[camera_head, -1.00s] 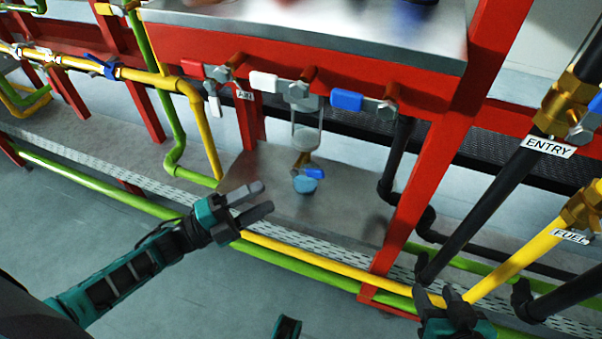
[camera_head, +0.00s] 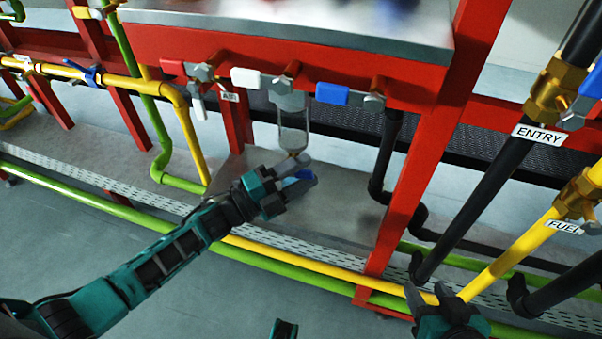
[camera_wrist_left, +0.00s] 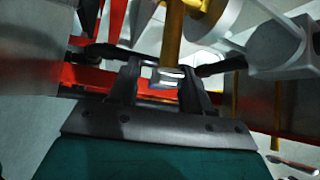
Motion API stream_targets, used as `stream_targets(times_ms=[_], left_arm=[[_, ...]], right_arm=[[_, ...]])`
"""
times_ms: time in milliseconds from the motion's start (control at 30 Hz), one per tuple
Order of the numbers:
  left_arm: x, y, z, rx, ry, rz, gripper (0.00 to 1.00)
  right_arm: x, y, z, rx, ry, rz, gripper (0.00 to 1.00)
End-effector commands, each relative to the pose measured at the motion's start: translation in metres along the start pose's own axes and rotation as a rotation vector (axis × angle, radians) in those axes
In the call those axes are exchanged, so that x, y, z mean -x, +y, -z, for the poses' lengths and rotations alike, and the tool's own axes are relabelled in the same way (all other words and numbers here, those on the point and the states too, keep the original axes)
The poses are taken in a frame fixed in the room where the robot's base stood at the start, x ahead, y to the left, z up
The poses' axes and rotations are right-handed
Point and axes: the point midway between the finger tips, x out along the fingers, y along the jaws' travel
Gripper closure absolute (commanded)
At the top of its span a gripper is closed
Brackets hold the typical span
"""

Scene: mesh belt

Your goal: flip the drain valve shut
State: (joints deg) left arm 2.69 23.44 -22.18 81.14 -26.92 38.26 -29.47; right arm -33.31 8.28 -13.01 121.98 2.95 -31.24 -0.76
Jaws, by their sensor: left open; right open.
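The drain valve sits under a clear glass bowl (camera_head: 293,135). Its blue handle (camera_head: 304,175) shows between the fingers of my left gripper (camera_head: 300,174), which hide most of the valve body. My left gripper is open and reaches in from the left around the valve. In the left wrist view, a brass stem with a silver end (camera_wrist_left: 172,45) stands between the two spread fingers (camera_wrist_left: 158,82); I cannot tell whether they touch. My right gripper (camera_head: 434,292) is open and empty at the lower right, in front of the yellow pipe.
A row of valves with red (camera_head: 173,68), white (camera_head: 246,78) and blue (camera_head: 332,94) handles hangs on the red frame above. A red post (camera_head: 408,190) stands right of the drain valve. Yellow and green pipes run low in front.

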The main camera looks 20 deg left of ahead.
Motion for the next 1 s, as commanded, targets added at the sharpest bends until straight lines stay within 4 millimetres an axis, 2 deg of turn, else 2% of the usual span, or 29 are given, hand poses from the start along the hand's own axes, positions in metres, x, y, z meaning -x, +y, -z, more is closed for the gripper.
stream_targets(times_ms=[267,767,1000], left_arm=[[-0.001,0.000,0.000,0.001,0.000,0.000,0.52],[-0.001,0.000,0.000,0.001,0.000,0.000,1.00],[-0.002,-0.002,0.001,-0.059,0.000,-0.062,1.00]], right_arm=[[0.000,0.000,0.000,0.000,0.000,0.001,0.51],[-0.001,0.000,-0.003,-0.001,-0.006,0.001,0.51],[0.006,0.000,0.010,-0.003,-0.002,-0.003,0.51]])
